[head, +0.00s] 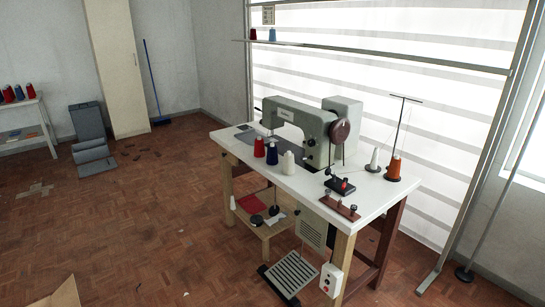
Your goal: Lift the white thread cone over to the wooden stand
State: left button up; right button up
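A white, slightly cream thread cone (288,163) stands upright on the white top of the sewing table (310,185), beside a dark blue cone (272,153) and a red cone (259,147). A second, slimmer white cone shape (374,161) stands farther right, next to an orange-red cone (394,168). A small reddish-brown wooden stand (341,207) with short dark pegs sits at the table's front right edge; no cone stands on it. Neither of my grippers is in view.
A green-grey sewing machine (315,125) stands behind the cones. A small black device with a red knob (341,187) lies between the white cone and the stand. A tall thin thread post (397,130) rises at the right. A pedal (291,272) lies under the table. Floor at left is mostly open.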

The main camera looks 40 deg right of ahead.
aim_at(374, 165)
jog(key=l+z, duration=0.1)
jog(key=z, duration=1.8)
